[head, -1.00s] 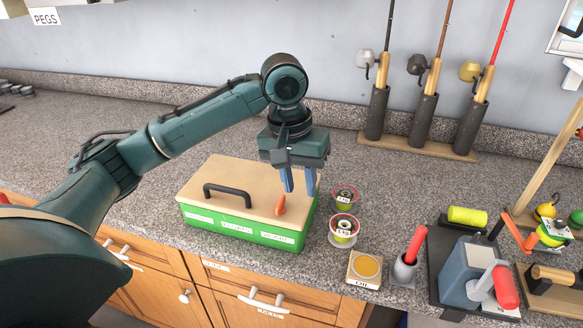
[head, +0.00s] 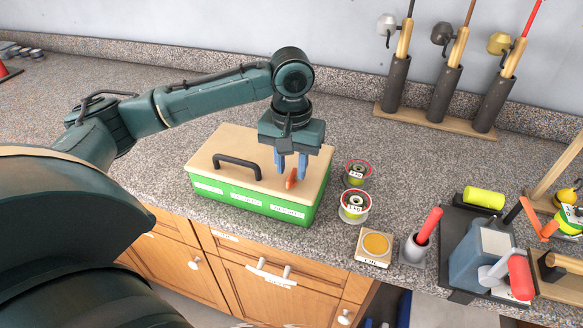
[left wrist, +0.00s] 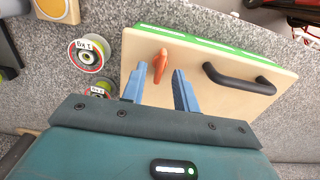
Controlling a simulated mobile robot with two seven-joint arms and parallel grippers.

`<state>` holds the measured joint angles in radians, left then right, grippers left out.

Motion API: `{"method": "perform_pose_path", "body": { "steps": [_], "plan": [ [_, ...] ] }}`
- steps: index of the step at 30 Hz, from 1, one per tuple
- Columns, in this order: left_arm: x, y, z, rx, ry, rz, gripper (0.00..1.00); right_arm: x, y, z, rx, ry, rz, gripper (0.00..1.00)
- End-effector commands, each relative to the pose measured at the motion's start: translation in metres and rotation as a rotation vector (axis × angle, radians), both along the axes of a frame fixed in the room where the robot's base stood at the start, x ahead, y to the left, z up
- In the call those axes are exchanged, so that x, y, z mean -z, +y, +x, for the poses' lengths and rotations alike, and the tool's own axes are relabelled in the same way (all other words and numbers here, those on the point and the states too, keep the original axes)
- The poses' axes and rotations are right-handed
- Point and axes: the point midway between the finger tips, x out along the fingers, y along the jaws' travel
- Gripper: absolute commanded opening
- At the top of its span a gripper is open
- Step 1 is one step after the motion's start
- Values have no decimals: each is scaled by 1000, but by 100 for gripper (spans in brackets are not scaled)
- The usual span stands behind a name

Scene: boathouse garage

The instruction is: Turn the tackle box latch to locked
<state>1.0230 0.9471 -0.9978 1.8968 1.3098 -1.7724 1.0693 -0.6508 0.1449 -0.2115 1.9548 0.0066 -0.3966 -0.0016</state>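The tackle box is green with a tan lid (head: 222,150) and a black handle (head: 237,166), and stands on the counter. Its orange latch (head: 291,178) is on the lid near the right front; it also shows in the left wrist view (left wrist: 160,66). My left gripper (head: 291,172) points down over the lid with its blue fingers apart. The fingers stand on either side of the latch in both views. In the left wrist view, a gap shows between the latch and each finger of my left gripper (left wrist: 158,72). My right gripper is not in view.
Two line spools (head: 355,205) stand close to the box's right side. Beyond are a small tan block with a yellow disc (head: 374,246), a grey cup with a red handle (head: 414,250) and a vise-like device (head: 480,262). Fishing rods stand in holders (head: 442,92) behind.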

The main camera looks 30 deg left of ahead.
Motion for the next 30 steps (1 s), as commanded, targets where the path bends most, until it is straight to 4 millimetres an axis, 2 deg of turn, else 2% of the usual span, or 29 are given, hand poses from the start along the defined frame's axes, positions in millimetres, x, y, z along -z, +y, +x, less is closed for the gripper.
{"method": "perform_pose_path", "body": {
  "steps": [6, 14, 25, 30],
  "plan": [
    [15, 0, 0, 0, 0, 1, 30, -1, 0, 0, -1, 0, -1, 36],
    [16, 0, 0, 1, -1, 0, 30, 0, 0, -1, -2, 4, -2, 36],
    [16, 0, 0, 0, -1, 0, 1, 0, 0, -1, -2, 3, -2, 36],
    [16, 0, 0, 0, -1, 0, 0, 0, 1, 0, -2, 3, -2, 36]
  ]
}}
